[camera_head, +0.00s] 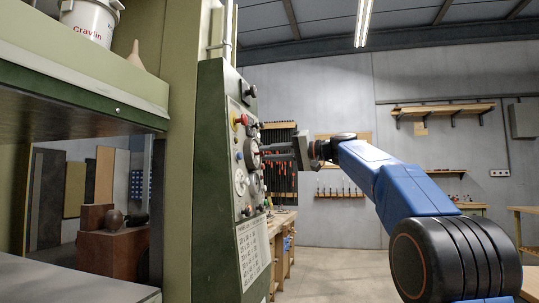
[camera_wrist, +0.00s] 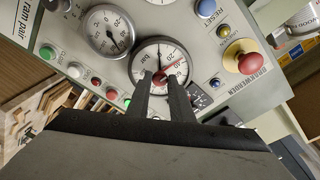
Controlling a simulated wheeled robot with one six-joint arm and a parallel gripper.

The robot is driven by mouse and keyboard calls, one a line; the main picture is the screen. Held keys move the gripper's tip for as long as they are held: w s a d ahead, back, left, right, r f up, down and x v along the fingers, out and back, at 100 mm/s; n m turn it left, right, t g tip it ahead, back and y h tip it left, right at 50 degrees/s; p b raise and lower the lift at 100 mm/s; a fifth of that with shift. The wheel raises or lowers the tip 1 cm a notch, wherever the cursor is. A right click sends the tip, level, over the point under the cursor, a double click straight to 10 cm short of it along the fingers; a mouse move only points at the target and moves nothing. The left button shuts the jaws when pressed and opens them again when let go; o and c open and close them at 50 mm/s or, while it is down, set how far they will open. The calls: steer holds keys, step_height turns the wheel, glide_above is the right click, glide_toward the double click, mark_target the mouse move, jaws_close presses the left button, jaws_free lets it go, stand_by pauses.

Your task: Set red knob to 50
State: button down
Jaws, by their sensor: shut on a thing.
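A round white pressure gauge (camera_wrist: 160,55) with a black needle and a red needle sits on the pale control panel in the wrist view. The red needle points to the upper right of the tilted dial; I cannot read its exact value. My gripper (camera_wrist: 164,80) has both fingers over the lower part of this dial, close together and shut on the red knob. The knob is mostly hidden between the fingertips; only a little red (camera_wrist: 161,75) shows there. In the head view my gripper (camera_head: 264,151) reaches the panel from the right, at the gauge (camera_head: 251,154).
A second gauge (camera_wrist: 107,32) is beside it. A red mushroom button (camera_wrist: 250,63) on a yellow base stands out from the panel. Several small buttons, such as a green one (camera_wrist: 47,52), line the panel. The green press cabinet (camera_head: 213,150) stands at left; open floor lies behind my arm.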

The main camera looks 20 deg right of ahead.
steer(key=m, duration=0.5)
steer(key=shift+h, duration=0.3)
steer(key=shift+m, duration=0.4)
steer(key=c, duration=1.6)
jaws_free()
steer(key=v, duration=1.7)
steer(key=shift+d+r, duration=0.2)
steer(key=shift+r, duration=0.05)
